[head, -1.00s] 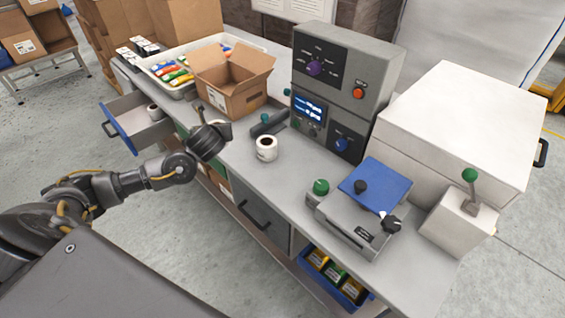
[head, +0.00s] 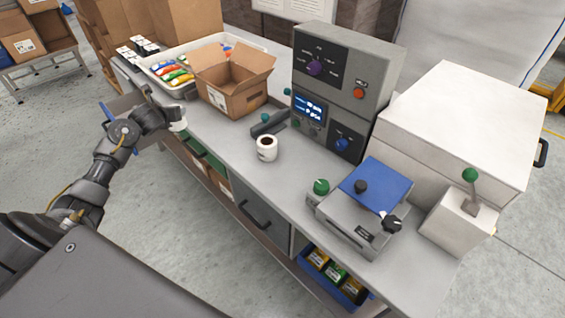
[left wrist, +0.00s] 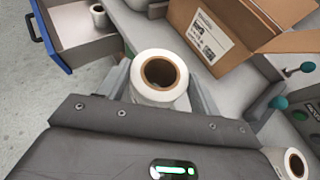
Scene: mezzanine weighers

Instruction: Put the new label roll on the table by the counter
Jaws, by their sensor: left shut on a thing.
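My left gripper (head: 172,120) is shut on a white label roll (left wrist: 158,78) with a brown core. The held roll shows only as a small white patch in the head view (head: 180,126), near the counter's front edge. A second white roll (head: 266,148) stands on the counter (head: 222,143) in front of the grey control unit; it also shows at the lower right of the left wrist view (left wrist: 295,163). A third roll (left wrist: 97,14) lies in the open drawer (left wrist: 78,30). My arm partly hides that drawer in the head view. My right gripper is not in view.
An open cardboard box (head: 232,92) and a tray of coloured packets (head: 152,62) stand behind the held roll. The control unit (head: 340,92) and a blue-topped device (head: 362,200) stand farther right.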

